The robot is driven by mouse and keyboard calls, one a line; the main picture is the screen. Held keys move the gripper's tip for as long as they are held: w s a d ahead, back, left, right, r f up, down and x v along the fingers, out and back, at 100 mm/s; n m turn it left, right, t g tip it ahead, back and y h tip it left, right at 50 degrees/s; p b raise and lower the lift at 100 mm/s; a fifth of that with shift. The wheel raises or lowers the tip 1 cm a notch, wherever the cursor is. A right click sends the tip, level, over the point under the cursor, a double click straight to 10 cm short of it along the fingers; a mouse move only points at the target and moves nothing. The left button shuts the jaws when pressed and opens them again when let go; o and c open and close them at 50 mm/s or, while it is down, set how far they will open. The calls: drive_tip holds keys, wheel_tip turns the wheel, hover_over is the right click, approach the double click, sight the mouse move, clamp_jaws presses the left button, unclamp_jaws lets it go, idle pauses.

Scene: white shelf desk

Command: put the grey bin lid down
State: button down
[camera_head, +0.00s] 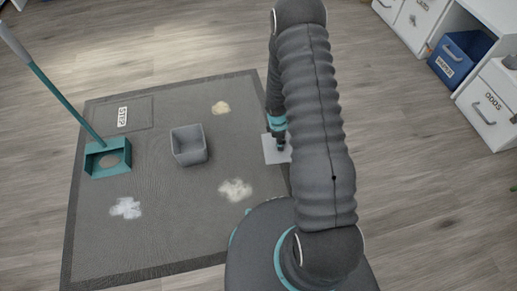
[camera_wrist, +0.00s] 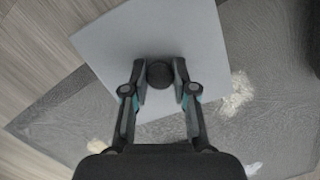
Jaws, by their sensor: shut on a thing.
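The grey bin lid (camera_head: 270,154) is a flat light-grey square with a dark round knob; it also shows in the wrist view (camera_wrist: 150,35). My gripper (camera_wrist: 160,80) is shut on the knob, one finger on each side. In the head view my gripper (camera_head: 281,143) and the lid are over the right edge of the dark mat, partly hidden by my arm. I cannot tell whether the lid touches the mat. The grey bin (camera_head: 188,158) stands open on the mat, left of the lid and apart from it.
The dark mat (camera_head: 150,210) bears pale powder patches (camera_head: 235,190) and a STEP label (camera_head: 123,116). A teal dustpan (camera_head: 107,170) with a long handle stands at the left. White drawers (camera_head: 488,110) and a blue box (camera_head: 458,58) are at the right. Wooden floor is clear between.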

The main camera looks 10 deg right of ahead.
drive_tip(key=shift+s+f+n, duration=0.2)
drive_tip(key=shift+f+n, duration=0.4)
drive_tip(key=shift+w+a+f, duration=0.1)
drive_tip(key=shift+w+f, duration=0.05)
drive_tip(key=shift+f, duration=0.1)
hover_over(259, 151)
drive_tip(key=f, duration=0.6)
drive_tip(key=shift+w+a+f, duration=0.15)
drive_tip(key=shift+w+f, duration=0.05)
drive_tip(key=shift+f, duration=2.1)
drive_tip(key=shift+f+b, duration=0.2)
drive_tip(key=shift+b, duration=0.15)
drive_tip(key=c, duration=0.9)
unclamp_jaws()
drive_tip(key=shift+r, duration=0.1)
